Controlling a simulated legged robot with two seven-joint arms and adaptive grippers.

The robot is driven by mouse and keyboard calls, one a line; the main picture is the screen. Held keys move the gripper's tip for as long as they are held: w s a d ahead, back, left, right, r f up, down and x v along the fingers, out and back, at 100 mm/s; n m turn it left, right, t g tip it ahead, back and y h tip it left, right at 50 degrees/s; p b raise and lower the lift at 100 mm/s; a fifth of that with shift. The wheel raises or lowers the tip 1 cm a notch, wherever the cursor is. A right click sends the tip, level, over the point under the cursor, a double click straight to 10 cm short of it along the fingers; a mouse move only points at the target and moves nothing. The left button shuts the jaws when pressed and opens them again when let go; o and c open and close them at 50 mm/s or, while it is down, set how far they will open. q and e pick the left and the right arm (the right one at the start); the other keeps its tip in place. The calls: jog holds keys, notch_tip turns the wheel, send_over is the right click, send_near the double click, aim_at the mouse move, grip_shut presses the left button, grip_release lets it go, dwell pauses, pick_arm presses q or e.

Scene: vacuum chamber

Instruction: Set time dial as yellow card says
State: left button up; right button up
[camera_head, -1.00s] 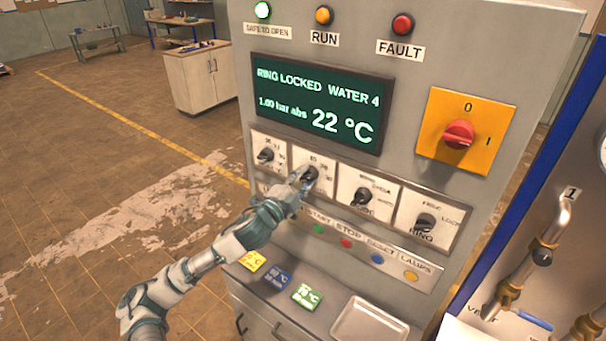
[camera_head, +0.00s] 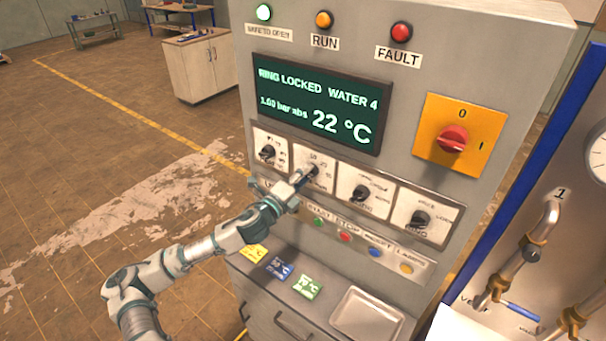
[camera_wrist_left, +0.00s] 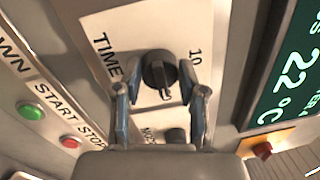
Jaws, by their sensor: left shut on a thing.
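The time dial (camera_head: 313,172) is a black knob on a white plate, second from the left in the row of dials. In the left wrist view the dial (camera_wrist_left: 158,72) sits beside the word TIME, with a 10 printed near it. My left gripper (camera_head: 304,178) is at this dial. In the wrist view its fingers (camera_wrist_left: 157,82) are on either side of the knob, shut on it. The yellow card (camera_head: 254,254) lies on the sloped ledge below, its print too small to read. My right gripper is out of view.
A blue card (camera_head: 279,268), a green card (camera_head: 307,287) and an empty metal tray (camera_head: 369,317) are along the ledge. Coloured buttons (camera_head: 345,237) sit below the dials. The screen (camera_head: 320,103) reads 22 °C. A red switch (camera_head: 453,139) is at the right.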

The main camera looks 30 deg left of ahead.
pick_arm(q)
jog(key=shift+d+f, duration=0.15)
jog(key=shift+f, duration=0.3)
jog(key=o, duration=1.1)
jog(key=shift+o, duration=0.2)
jog(key=shift+r, duration=0.15)
jog(key=s+a+f, duration=0.1)
jog(key=s, duration=1.1)
jog(key=shift+w+a, duration=0.1)
jog(key=shift+a, duration=0.05)
